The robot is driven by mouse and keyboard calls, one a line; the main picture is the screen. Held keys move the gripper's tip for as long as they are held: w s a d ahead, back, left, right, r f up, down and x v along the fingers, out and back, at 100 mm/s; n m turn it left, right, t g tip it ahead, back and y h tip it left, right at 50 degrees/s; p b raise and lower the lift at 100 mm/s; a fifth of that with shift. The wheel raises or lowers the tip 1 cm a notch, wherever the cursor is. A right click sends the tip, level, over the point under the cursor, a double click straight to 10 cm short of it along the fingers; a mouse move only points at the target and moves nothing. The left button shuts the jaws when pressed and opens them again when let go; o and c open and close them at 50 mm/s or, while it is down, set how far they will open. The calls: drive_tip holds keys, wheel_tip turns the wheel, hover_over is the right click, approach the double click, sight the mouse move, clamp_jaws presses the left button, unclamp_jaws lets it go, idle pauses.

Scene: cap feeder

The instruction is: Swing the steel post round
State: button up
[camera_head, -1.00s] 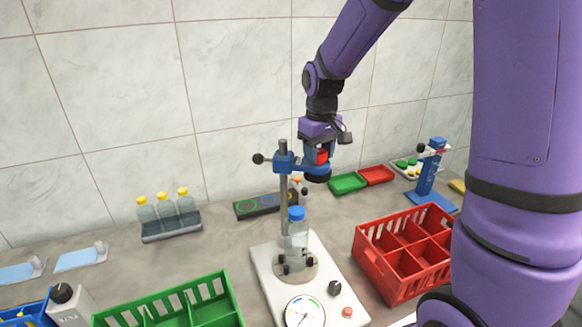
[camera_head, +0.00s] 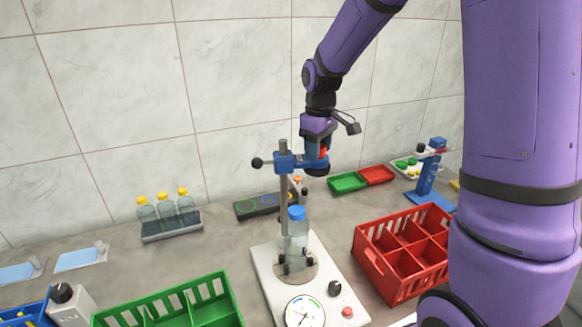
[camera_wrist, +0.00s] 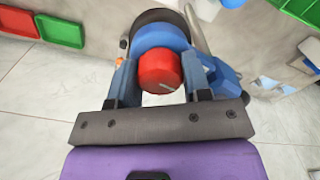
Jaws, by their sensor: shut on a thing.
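The steel post (camera_head: 284,205) stands upright on a white base plate (camera_head: 330,278). A blue clamp (camera_head: 284,162) near its top carries an arm reaching right to a blue and black head with a red knob (camera_head: 323,152). My gripper (camera_head: 318,153) is at this head, right of the post. In the wrist view, the red knob (camera_wrist: 158,70) sits between the fingers of my gripper (camera_wrist: 160,76), in front of the blue ring (camera_wrist: 162,36); the jaws are shut on it. A clear bottle with a blue cap (camera_head: 296,213) stands upright on the base, below and left of the head.
A red crate (camera_head: 385,275) stands right of the base and a green crate (camera_head: 160,295) left. Behind are a rack of yellow-capped bottles (camera_head: 172,232), green (camera_head: 347,182) and red trays (camera_head: 376,175), and a blue stand (camera_head: 427,180).

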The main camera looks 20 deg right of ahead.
drive_tip(key=shift+w, duration=0.15)
drive_tip(key=shift+w+n, duration=1)
drive_tip(key=shift+n, duration=0.6)
drive_tip(key=o, duration=0.9)
drive_tip(key=shift+d, duration=0.1)
drive_tip(key=shift+r, duration=3)
